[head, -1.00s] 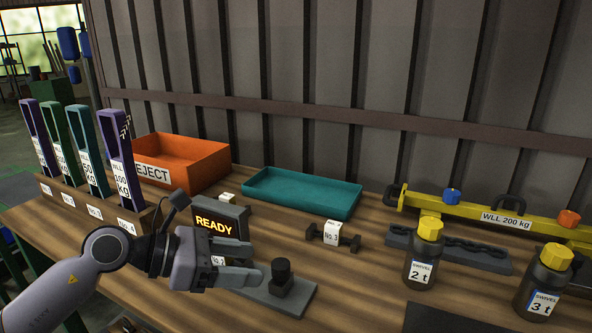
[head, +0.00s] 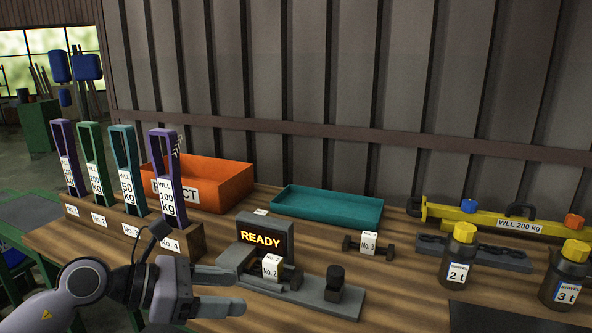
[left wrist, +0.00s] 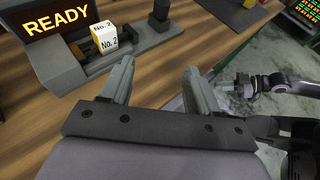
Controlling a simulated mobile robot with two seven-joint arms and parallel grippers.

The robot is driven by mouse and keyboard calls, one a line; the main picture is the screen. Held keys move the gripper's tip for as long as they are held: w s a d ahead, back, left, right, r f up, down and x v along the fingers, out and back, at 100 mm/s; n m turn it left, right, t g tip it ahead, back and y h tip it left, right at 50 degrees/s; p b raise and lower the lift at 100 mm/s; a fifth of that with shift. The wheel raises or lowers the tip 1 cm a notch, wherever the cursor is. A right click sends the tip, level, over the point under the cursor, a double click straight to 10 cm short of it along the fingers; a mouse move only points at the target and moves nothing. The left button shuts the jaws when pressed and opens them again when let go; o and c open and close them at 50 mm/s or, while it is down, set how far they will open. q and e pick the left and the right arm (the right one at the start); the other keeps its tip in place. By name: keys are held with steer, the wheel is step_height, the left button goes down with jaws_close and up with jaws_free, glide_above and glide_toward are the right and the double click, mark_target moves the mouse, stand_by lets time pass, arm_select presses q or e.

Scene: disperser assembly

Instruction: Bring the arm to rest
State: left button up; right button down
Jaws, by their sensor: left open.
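My left gripper (head: 222,291) is at the lower left of the head view, in front of the test stand at the table's front edge. It is open, and in the left wrist view (left wrist: 155,82) nothing is between its two fingers. The stand's display (head: 262,238) reads READY. A small part with a white No. 2 tag (head: 271,268) sits in the stand. The tag also shows in the left wrist view (left wrist: 103,40), beyond the fingers and apart from them. My right gripper is not in the head view. An arm at the right of the left wrist view ends in a small, unclear shape.
A rack (head: 190,242) with several upright coloured links stands at the left. Behind are an orange REJECT bin (head: 225,182) and a teal tray (head: 325,208). A No. 3 part (head: 369,244), a yellow beam (head: 480,218) and two yellow-capped bottles (head: 458,256) are to the right.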

arm_select(q)
steer(key=s+d+r+n+t+h+p, duration=0.25)
steer(key=s+n+h, duration=0.2)
steer(key=n, duration=0.45)
steer(key=a+f+n+t+y+p, duration=0.2)
steer(key=a+f+n+t+y, duration=0.25)
steer(key=n, duration=0.75)
steer(key=a+f+n+t+y+p, duration=0.25)
steer(key=f+n+t+y, duration=0.25)
steer(key=n, duration=0.7)
steer(key=s+a+f+n+g+y, duration=0.2)
steer(key=s+f+n+g, duration=0.1)
steer(key=s+f+n, duration=0.4)
steer(key=s+a+f+n+g+y+p, duration=0.1)
steer(key=s+a+f+n+g+y, duration=0.2)
steer(key=s+f+n, duration=0.4)
steer(key=shift+s+f+g, duration=0.3)
steer(key=shift+s+f, duration=0.5)
steer(key=shift+f, duration=0.05)
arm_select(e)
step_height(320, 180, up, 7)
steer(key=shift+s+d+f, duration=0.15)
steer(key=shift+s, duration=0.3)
